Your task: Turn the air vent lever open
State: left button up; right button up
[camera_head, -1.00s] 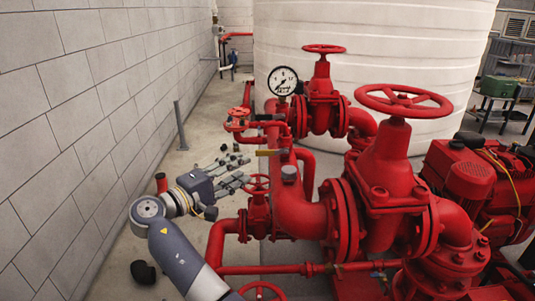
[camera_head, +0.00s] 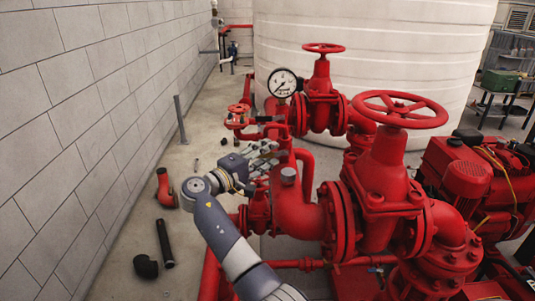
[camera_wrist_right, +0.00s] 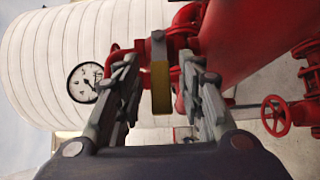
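The air vent lever (camera_wrist_right: 160,88) is a short yellow handle with a grey pivot end on red pipework. In the wrist view it hangs upright between my right gripper's fingers, with a gap on each side. My right gripper (camera_wrist_right: 158,68) is open; I cannot tell exactly how far the lever reaches in between the fingertips. In the head view my right gripper (camera_head: 270,152) is beside the red pipes, left of the large valve, and hides the lever. My left gripper is not in view.
A pressure gauge (camera_head: 282,82) stands behind the gripper. A large red handwheel valve (camera_head: 400,108) is at the right, and a small red handwheel (camera_head: 238,115) is beyond the gripper. Loose pipe pieces (camera_head: 165,243) lie on the floor. A block wall (camera_head: 70,120) bounds the left.

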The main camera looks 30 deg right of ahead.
grip_shut()
jog(key=shift+r, duration=0.1)
jog(key=shift+r+m+y, duration=0.45)
jog(key=shift+m+y, duration=0.05)
jog(key=shift+y, duration=0.1)
jog(key=shift+r+m+y+p, duration=0.45)
jog(key=shift+m+y+p, duration=0.05)
jog(key=shift+s+d+r+m+y+p, duration=0.15)
jog(key=shift+d+r+m+y+p, duration=0.1)
jog(key=shift+r+m+y+p, duration=0.4)
jog(key=shift+s+d+r+m+y+p, duration=0.1)
jog(key=shift+d+r+m+y+p, duration=0.2)
jog(key=shift+y+p, duration=0.4)
jog(key=shift+t, duration=0.3)
